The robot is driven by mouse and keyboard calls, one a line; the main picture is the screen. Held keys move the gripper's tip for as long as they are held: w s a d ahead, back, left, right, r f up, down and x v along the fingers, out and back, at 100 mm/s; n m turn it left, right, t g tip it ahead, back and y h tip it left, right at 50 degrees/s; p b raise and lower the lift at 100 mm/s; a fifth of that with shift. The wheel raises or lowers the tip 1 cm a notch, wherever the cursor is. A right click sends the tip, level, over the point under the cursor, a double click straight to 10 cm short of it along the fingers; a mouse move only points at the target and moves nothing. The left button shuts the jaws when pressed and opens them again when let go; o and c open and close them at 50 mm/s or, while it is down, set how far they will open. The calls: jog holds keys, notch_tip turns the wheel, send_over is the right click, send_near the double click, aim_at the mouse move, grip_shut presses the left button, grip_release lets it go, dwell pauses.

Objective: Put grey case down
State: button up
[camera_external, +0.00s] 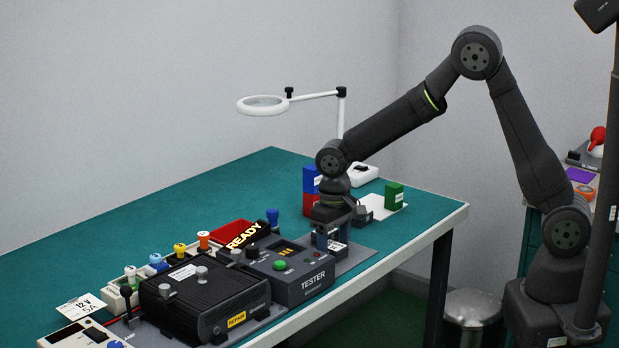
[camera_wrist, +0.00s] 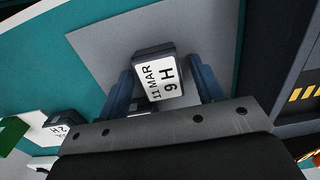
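The grey case (camera_wrist: 159,56) is a small dark-grey block with a white label reading "11 MAR 9 H". In the wrist view it is between the two blue fingers of my gripper (camera_wrist: 168,84), over a grey plate. A narrow gap shows at its right side, so the fingers appear slightly open around it. In the external view my gripper (camera_external: 329,240) points down just behind the tester, low over the plate. The case's label (camera_external: 338,248) shows beside the fingers. Its underside is hidden, so I cannot tell whether it touches the plate.
The TESTER box (camera_external: 290,279) is close in front, with a black unit (camera_external: 205,300) farther left. The grey plate (camera_external: 352,258) extends right. A second labelled case (camera_wrist: 62,122), a green block (camera_external: 394,195) and red and blue blocks (camera_external: 311,180) are nearby. A magnifier lamp (camera_external: 263,104) stands behind.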

aim_at(333, 246)
jog(key=shift+o, duration=0.5)
notch_tip(333, 246, up, 12)
jog(key=shift+r, duration=0.2)
dwell(0.4)
